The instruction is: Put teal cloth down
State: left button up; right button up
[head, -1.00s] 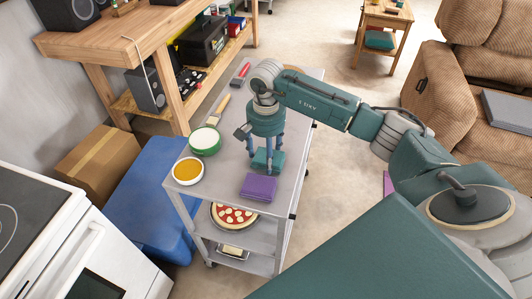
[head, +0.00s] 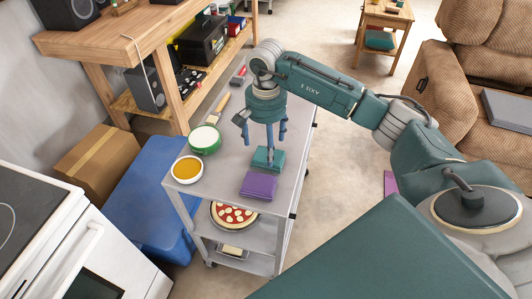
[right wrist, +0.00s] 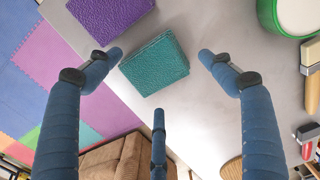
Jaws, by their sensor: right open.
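The teal cloth (head: 262,159) is a folded block lying on the top shelf of the grey cart (head: 225,150), just behind the folded purple cloth (head: 258,186). In the right wrist view the teal cloth (right wrist: 155,63) lies flat on the grey surface, beside the purple cloth (right wrist: 108,18). My right gripper (head: 270,145) is above the teal cloth, pointing down. Its blue fingers are spread wide, with clear gaps to the cloth, and it holds nothing. My left gripper is not in view.
A green-rimmed bowl (head: 205,139) and a bowl with orange contents (head: 187,170) stand on the cart's left side. A brush (head: 221,103) lies behind them. A pizza (head: 234,215) is on the shelf below. A blue bin (head: 150,195) stands left of the cart.

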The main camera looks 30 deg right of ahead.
aim_at(266, 155)
notch_tip(266, 155, up, 8)
jog(key=b, duration=0.1)
jog(key=shift+s, duration=0.1)
dwell(0.6)
